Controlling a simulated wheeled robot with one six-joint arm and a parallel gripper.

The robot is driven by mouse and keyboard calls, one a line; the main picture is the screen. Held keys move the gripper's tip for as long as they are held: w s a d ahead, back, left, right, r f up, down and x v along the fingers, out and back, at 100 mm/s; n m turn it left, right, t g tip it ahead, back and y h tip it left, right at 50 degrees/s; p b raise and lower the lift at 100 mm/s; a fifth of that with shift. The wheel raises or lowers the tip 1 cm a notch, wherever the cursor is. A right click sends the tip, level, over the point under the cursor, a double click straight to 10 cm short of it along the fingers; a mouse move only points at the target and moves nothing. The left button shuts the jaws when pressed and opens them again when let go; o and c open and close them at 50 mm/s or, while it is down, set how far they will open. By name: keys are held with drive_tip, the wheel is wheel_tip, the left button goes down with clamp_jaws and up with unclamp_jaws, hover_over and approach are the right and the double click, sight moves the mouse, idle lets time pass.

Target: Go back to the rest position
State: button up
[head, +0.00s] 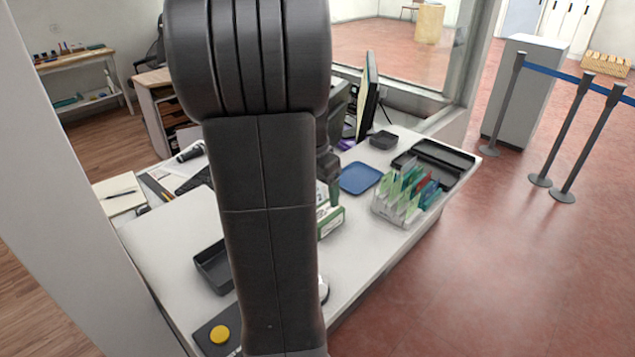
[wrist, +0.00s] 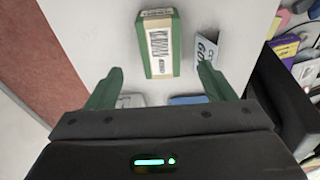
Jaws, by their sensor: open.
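My gripper (wrist: 161,68) is open in the wrist view, with its two green fingers spread wide apart. A small green and cream box (wrist: 158,45) with a barcode label lies on the white counter (wrist: 105,30), beyond and between the fingertips in the picture. Nothing shows held between the fingers. In the head view my dark arm fills the middle and hides most of my gripper. A green and white box (head: 331,219) shows just right of the arm there.
The counter also carries a blue tray (head: 360,178), a clear rack of cards (head: 398,214), a black organizer (head: 452,157), a black tray (head: 206,268) and a yellow button (head: 219,334). A monitor (head: 367,95) stands behind. A card (wrist: 206,48) lies beside the barcoded box.

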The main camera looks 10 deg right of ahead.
wheel_tip(320, 180, up, 2)
drive_tip(key=shift+a+r, duration=0.1)
idle(0.4)
drive_tip(key=f, duration=0.4)
drive_tip(key=d+f, duration=0.1)
drive_tip(key=f, duration=0.3)
drive_tip(key=w+f, duration=0.1)
drive_tip(key=f, duration=0.3)
drive_tip(key=shift+d+p, duration=0.2)
drive_tip(key=shift+p, duration=0.15)
drive_tip(key=shift+w+r, duration=0.1)
drive_tip(key=shift+r, duration=0.9)
